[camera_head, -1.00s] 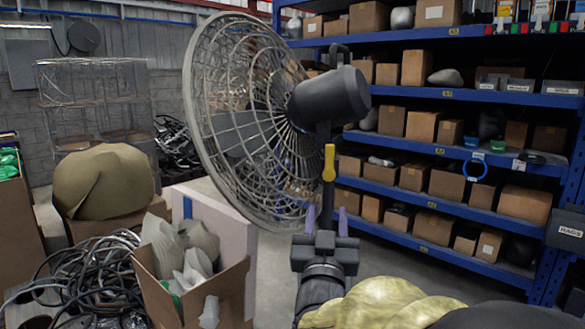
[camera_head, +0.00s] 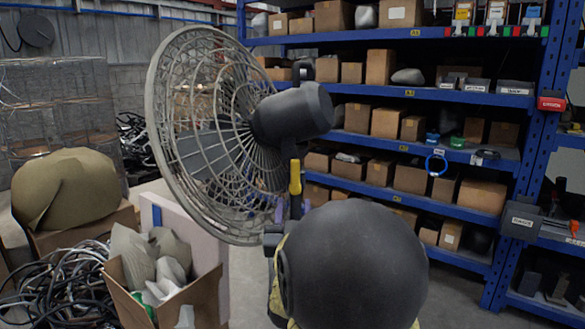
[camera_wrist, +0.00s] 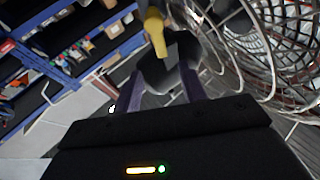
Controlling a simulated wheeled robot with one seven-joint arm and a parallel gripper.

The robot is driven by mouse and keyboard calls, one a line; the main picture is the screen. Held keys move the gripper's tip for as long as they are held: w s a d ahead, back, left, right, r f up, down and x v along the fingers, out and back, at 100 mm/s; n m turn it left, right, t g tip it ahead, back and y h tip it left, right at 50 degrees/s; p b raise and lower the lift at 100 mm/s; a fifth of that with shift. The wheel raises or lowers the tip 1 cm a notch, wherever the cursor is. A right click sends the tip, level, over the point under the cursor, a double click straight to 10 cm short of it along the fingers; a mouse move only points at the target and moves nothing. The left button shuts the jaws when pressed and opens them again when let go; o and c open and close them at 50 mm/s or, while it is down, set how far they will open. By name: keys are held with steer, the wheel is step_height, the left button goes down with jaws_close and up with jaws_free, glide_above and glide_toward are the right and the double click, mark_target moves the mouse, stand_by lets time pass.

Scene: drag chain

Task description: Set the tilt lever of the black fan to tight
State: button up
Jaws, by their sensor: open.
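The black fan has a large grey wire cage (camera_head: 205,130) and a dark motor housing (camera_head: 292,113), and is tilted. Its yellow tilt lever (camera_head: 295,177) stands upright below the housing. In the wrist view the lever (camera_wrist: 155,34) shows just beyond the fingertips, with a dark fan part behind it. My gripper (camera_head: 292,210) is open just below the lever, largely hidden by my arm. In the wrist view its two purple fingers (camera_wrist: 165,84) stand apart with nothing held between them. I cannot tell whether a finger touches the fan.
A blue shelf rack (camera_head: 465,155) with cardboard boxes stands behind and right. An open carton (camera_head: 165,285), coiled cables (camera_head: 65,260) and an olive sack (camera_head: 68,188) lie at left. The fan's cage is close to my gripper at right in the wrist view.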

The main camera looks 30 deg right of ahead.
mark_target(295, 173)
steer(key=p+x, duration=0.1)
steer(key=x, duration=0.9)
steer(key=shift+w+d+r, duration=0.1)
steer(key=shift+w+d, duration=0.05)
steer(key=shift+w, duration=0.05)
jaws_close()
